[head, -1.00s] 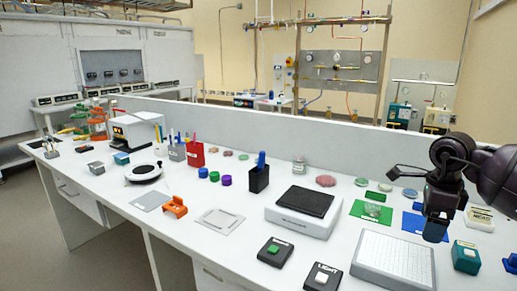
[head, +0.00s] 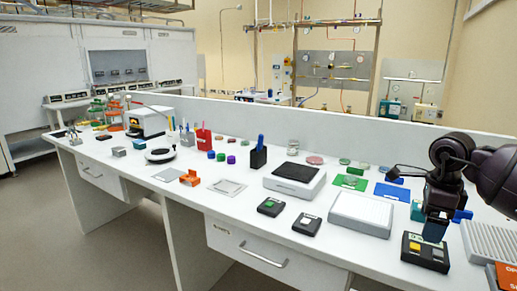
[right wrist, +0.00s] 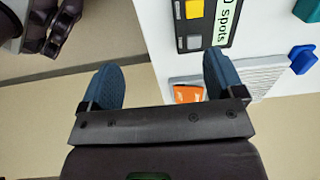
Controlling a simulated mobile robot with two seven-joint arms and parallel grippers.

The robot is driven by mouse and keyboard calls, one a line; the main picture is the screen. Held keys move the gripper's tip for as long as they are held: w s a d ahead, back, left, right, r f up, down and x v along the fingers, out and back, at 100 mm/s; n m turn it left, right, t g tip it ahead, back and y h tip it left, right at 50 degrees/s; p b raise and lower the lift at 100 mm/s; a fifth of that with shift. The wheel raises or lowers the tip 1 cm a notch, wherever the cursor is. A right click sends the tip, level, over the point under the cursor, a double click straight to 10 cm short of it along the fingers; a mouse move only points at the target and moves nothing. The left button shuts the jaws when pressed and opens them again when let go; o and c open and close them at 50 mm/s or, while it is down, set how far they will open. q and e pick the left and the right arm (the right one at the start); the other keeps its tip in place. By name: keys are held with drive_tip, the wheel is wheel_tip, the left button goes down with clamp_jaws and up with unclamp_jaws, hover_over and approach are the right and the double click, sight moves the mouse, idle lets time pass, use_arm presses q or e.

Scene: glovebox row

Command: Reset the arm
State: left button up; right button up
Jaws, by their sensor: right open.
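My right arm comes in from the right of the head view. Its gripper (head: 435,228) points down by the front right of the bench, just behind a black button box (head: 425,252) in the picture. In the right wrist view the two blue fingers of the gripper (right wrist: 162,82) stand wide apart with nothing between them. Floor and the white bench edge show beyond them. My left gripper does not show in the head view.
The white bench (head: 215,205) holds a balance (head: 294,190), a pale flat-topped device (head: 361,213), two black button boxes, a ribbed grey block (head: 490,243) and an orange item (head: 506,275). A drawer (head: 270,250) is closed. Open floor lies front left.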

drive_tip(key=w+a+r+m+t+y, duration=0.2)
drive_tip(key=a+r+m+t+y, duration=0.25)
drive_tip(key=a+y, duration=0.5)
drive_tip(key=w+a+r+m+t+y, duration=0.1)
drive_tip(key=a+r+m+t+y, duration=0.5)
drive_tip(key=a, duration=0.6)
drive_tip(key=s+d+f+m+t+h, duration=0.2)
drive_tip(key=f+m+h, duration=0.2)
drive_tip(key=f+m, duration=0.45)
drive_tip(key=s+d+f+m+t+h+p, duration=0.1)
drive_tip(key=s+d+f+m+t+h, duration=0.15)
drive_tip(key=f+m, duration=0.55)
drive_tip(key=s+d+f+m+t+h, duration=0.2)
drive_tip(key=f+m+h, duration=0.2)
drive_tip(key=f+m, duration=0.45)
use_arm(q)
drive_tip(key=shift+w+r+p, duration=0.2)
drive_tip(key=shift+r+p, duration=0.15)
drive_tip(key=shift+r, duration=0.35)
use_arm(e)
drive_tip(key=s+d+f+m+g+h, duration=0.2)
drive_tip(key=s+f+m, duration=0.3)
drive_tip(key=s+f, duration=0.4)
drive_tip(key=s+d+f+m+g+h, duration=0.2)
drive_tip(key=s+f+m, duration=0.4)
drive_tip(key=s, duration=1.1)
wheel_tip(320, 180, down, 3)
drive_tip(key=shift+r+g+h, duration=0.1)
drive_tip(key=shift+g+h, duration=0.4)
drive_tip(key=shift+g, duration=0.5)
